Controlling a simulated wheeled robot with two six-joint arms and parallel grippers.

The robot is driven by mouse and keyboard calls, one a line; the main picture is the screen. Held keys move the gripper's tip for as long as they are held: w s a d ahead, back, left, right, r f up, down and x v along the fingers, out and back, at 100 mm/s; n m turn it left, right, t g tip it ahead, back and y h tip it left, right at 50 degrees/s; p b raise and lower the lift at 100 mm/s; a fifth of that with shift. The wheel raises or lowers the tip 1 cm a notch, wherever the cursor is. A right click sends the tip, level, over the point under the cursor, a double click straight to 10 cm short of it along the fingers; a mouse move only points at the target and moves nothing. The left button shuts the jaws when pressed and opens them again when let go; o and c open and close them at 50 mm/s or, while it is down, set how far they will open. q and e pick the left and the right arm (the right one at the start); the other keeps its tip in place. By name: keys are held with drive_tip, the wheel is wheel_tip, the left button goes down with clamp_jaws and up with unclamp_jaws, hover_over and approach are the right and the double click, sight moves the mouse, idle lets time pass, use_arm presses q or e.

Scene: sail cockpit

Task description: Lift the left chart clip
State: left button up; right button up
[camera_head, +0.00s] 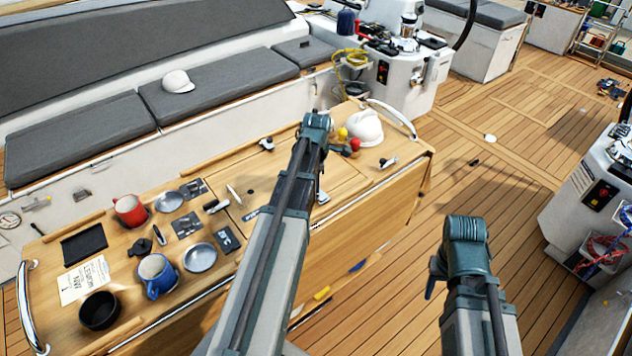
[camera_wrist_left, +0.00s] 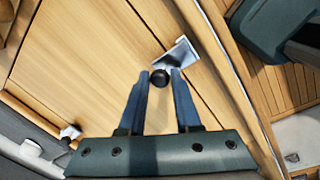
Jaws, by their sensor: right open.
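A silver chart clip (camera_wrist_left: 182,52) with a round black knob (camera_wrist_left: 160,78) lies on the wooden table near its front edge. My left gripper (camera_wrist_left: 159,84) is open in the left wrist view, its two fingertips on either side of the knob. I cannot tell whether they touch it. In the head view the clip (camera_head: 322,197) shows beside my left arm, which hides most of that gripper. My right gripper (camera_head: 434,277) hangs over the deck, right of the table, mostly hidden by its own arm; it is open, with nothing seen in it.
Another clip-like fitting (camera_head: 267,143) sits at the table's back edge and one (camera_head: 388,162) at its right. A white helmet (camera_head: 365,128) with small coloured balls is at the right end. The deck is mostly clear.

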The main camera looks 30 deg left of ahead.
use_arm(q)
clamp_jaws()
drive_tip(key=shift+d, duration=0.1)
